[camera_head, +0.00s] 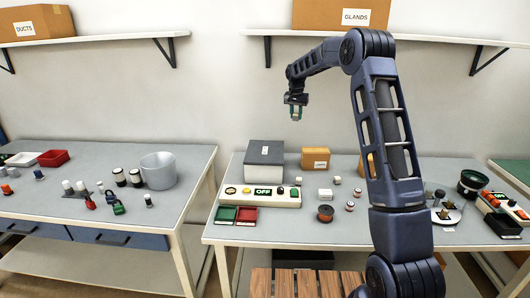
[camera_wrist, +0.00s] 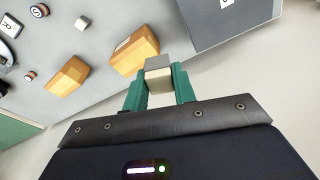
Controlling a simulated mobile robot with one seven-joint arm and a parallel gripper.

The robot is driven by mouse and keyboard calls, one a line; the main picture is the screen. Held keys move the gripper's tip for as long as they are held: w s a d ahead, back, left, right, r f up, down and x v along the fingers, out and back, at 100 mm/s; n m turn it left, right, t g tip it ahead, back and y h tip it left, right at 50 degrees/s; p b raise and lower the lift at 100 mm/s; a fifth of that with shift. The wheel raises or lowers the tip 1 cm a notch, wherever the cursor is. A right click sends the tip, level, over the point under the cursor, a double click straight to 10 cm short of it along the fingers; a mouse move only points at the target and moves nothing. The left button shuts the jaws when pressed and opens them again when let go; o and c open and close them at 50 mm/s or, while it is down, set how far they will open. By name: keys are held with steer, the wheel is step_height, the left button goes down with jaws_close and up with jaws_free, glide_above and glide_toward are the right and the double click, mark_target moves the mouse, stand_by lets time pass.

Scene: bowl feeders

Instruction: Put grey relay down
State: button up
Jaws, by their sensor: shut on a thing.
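My gripper (camera_head: 296,112) is raised above the back of the middle table, near the wall. In the wrist view its two green fingers (camera_wrist: 160,88) are shut on a small block with a grey top and a pale, cream lower part, which I take as the grey relay (camera_wrist: 159,74). The relay is held in the air, apart from the table top (camera_head: 290,220).
Below stand a dark grey box (camera_head: 264,160) and cardboard boxes (camera_head: 315,158). A control panel (camera_head: 260,195), green tray (camera_head: 226,215) and red tray (camera_head: 247,215) lie at the table's left. A spool (camera_head: 325,213) and small parts sit mid-table. The front middle has free room.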

mark_target(269, 149)
steer(key=w+a+r+n, duration=0.2)
steer(key=a+n, duration=0.1)
steer(key=a, duration=1)
steer(key=shift+y, duration=0.3)
steer(key=f, duration=1.9)
steer(key=shift+s+a+f, duration=0.1)
steer(key=shift+s+f, duration=0.05)
steer(key=shift+s, duration=0.1)
steer(key=o, duration=1)
steer(key=shift+f, duration=0.15)
steer(key=r, duration=0.4)
steer(key=s+r, duration=0.1)
steer(key=r, duration=0.3)
steer(key=s+r, duration=0.1)
steer(key=r, duration=0.3)
steer(key=shift+r, duration=0.15)
